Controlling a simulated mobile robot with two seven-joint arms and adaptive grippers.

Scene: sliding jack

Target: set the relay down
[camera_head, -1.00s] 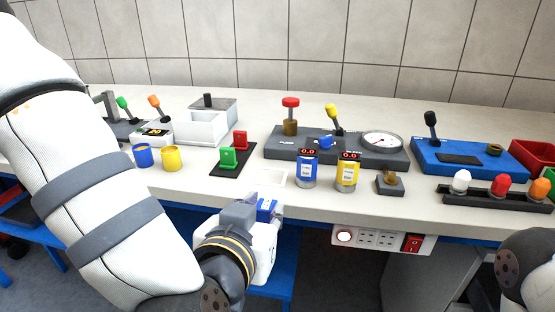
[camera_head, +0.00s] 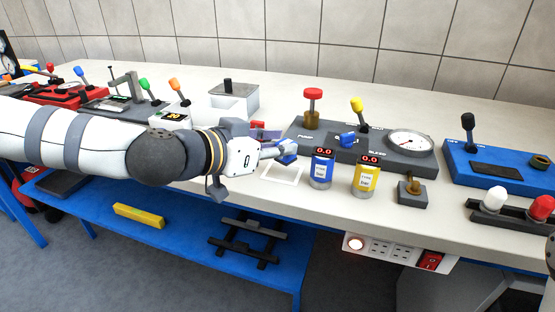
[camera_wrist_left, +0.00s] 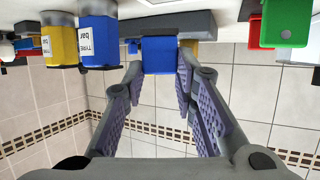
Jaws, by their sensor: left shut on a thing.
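My left gripper (camera_head: 274,151) is shut on the blue relay (camera_head: 288,158), a small blue block. It is over the front part of the bench, above or just behind a white-outlined square (camera_head: 281,181) on the bench top. In the left wrist view the relay (camera_wrist_left: 159,56) sits between the two fingertips. I cannot tell whether it touches the bench. A red relay (camera_head: 257,126) shows just behind my gripper; a green one (camera_wrist_left: 285,22) beside it shows in the wrist view.
A blue canister (camera_head: 321,169) stands close to the right of the relay, with a yellow canister (camera_head: 366,176) beyond it. Behind is a grey panel (camera_head: 385,150) with levers and a dial. A small grey block with a brass knob (camera_head: 412,191) stands farther right.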

